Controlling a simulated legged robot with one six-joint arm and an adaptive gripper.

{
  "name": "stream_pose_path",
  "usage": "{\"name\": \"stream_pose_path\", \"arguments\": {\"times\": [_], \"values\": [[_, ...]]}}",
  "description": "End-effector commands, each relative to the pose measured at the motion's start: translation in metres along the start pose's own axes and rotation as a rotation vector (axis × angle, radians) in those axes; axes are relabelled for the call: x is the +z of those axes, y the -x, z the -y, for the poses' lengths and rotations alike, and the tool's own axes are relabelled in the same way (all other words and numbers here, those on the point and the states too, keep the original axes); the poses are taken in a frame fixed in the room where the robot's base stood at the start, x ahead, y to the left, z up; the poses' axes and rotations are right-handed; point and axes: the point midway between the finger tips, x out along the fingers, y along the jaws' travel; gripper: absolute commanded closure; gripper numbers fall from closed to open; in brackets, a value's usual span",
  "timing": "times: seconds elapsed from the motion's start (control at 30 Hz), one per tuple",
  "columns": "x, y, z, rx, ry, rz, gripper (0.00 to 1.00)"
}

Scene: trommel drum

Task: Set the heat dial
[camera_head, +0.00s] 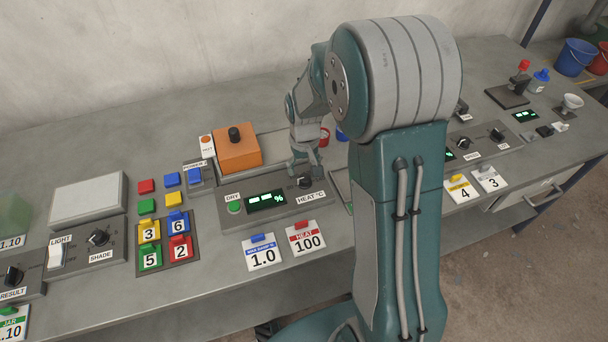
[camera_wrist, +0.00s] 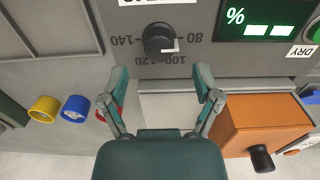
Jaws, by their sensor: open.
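The black round heat dial (camera_wrist: 158,39) sits on a grey panel in the wrist view, on a scale marked 80, 100, 120 and 140. Its white mark is at the lower right of the knob, toward the 80–100 side. In the head view the dial (camera_head: 304,183) is beside the "HEAT °C" label. My gripper (camera_wrist: 161,76) is open and empty, its fingertips spread wider than the dial and just below it in the picture, not around it. In the head view my gripper (camera_head: 305,170) is right at the dial. A red-topped heat card (camera_head: 306,239) reads 100.
A lit display (camera_head: 266,199) and green DRY button (camera_head: 235,207) share the panel. The orange box (camera_head: 238,153) with a black knob is behind. A 1.0 card (camera_head: 262,254) stands in front. Blue and yellow rings (camera_wrist: 75,108) are at left in the wrist view.

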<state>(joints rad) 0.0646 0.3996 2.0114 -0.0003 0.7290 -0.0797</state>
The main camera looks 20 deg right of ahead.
Motion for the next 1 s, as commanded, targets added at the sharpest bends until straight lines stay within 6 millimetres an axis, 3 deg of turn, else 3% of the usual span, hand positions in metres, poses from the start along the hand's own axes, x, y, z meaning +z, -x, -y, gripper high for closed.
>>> {"name": "stream_pose_path", "arguments": {"times": [0.2, 0.4, 1.0], "values": [[-0.001, 0.046, 0.001, 0.001, 0.001, -0.004, 0.18], [-0.002, 0.07, 0.001, 0.001, 0.001, 0.0, 0.18], [0.0, 0.076, 0.001, 0.001, 0.001, -0.001, 0.18]]}}
